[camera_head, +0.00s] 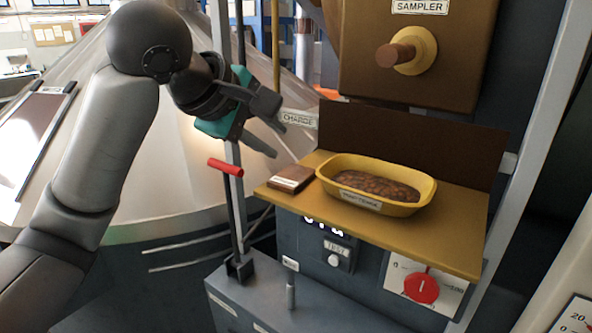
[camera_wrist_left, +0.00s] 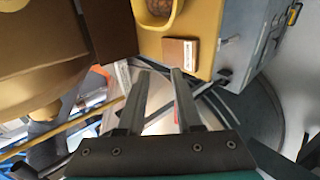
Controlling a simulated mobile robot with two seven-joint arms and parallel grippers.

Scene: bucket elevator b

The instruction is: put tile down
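A small brown tile (camera_head: 292,179) with a pale label strip lies flat on the yellow shelf (camera_head: 445,240), near its left end, just left of a yellow tray. The left wrist view also shows the tile (camera_wrist_left: 181,52), beyond the fingertips. My left gripper (camera_head: 280,137) is above and left of the tile in the head view, apart from it. Its two fingers are spread with nothing held between them, as the left wrist view shows (camera_wrist_left: 160,75). My right gripper is not in view.
The yellow tray (camera_head: 428,190) holds brown pellets. A brown sampler box (camera_head: 450,70) with a protruding knob hangs above the shelf. A red-handled lever (camera_head: 226,167) stands left of the shelf. A white CHARGE label (camera_head: 299,118) is close by the left gripper.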

